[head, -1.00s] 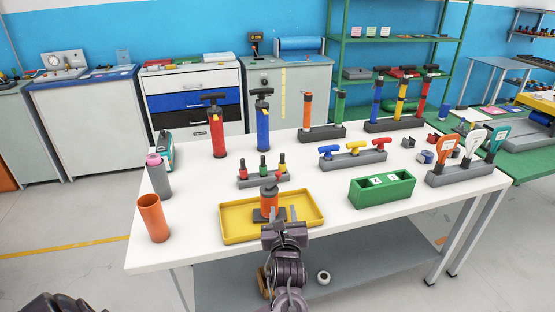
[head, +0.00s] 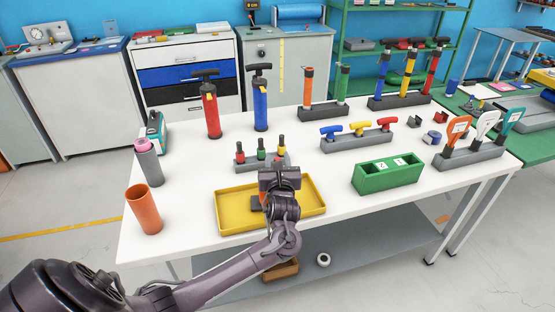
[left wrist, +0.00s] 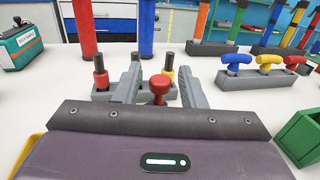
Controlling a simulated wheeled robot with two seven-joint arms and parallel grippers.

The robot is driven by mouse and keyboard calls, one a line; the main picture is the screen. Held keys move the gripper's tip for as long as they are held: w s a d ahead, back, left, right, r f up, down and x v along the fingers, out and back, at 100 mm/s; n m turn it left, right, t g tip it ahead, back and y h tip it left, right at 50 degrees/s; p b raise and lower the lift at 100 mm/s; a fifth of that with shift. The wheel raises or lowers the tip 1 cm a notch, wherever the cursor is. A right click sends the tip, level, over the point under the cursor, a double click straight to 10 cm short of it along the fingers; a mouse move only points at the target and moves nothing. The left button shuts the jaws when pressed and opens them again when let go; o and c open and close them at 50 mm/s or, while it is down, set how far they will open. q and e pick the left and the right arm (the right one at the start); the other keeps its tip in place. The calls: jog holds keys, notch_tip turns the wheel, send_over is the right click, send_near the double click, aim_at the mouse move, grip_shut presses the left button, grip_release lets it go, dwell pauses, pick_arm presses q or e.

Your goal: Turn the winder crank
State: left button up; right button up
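The winder in the yellow tray (head: 312,207) is mostly hidden behind my left gripper in the head view. A dark base (head: 257,203) and a bit of orange show beside the gripper. In the left wrist view a round red knob (left wrist: 159,84) on a short stem stands between the two grey fingers. My left gripper (left wrist: 159,92) is open, with one finger on each side of the knob and gaps visible. In the head view my left gripper (head: 279,180) is over the tray, and its fingertips are hidden. My right gripper is not in view.
A grey rack (head: 279,161) with red, green and yellow pieces stands just behind the tray. A green box (head: 388,180) is to the right, and an orange cylinder (head: 144,210) to the left. Red (head: 211,110) and blue (head: 261,105) pumps stand farther back.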

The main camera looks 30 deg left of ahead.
pick_arm(q)
jog(key=shift+r, duration=0.1)
grip_shut()
jog(key=shift+r+m+t+h+p, duration=0.2)
jog(key=shift+m+t+h+p, duration=0.3)
jog(key=shift+p, duration=0.45)
jog(key=m+h+p, duration=0.1)
jog(key=m+t+h+p, duration=0.1)
jog(key=h, duration=0.1)
jog(key=shift+s+d, duration=0.15)
jog(key=shift+d, duration=0.25)
jog(key=m+h, duration=0.2)
jog(key=h, duration=0.1)
jog(key=s+d+m+t+h, duration=0.1)
jog(key=m+h, duration=0.1)
jog(key=h, duration=0.1)
jog(key=d+m+h, duration=0.1)
jog(key=m+h, duration=0.1)
jog(key=h, duration=0.2)
jog(key=shift+s+f, duration=0.2)
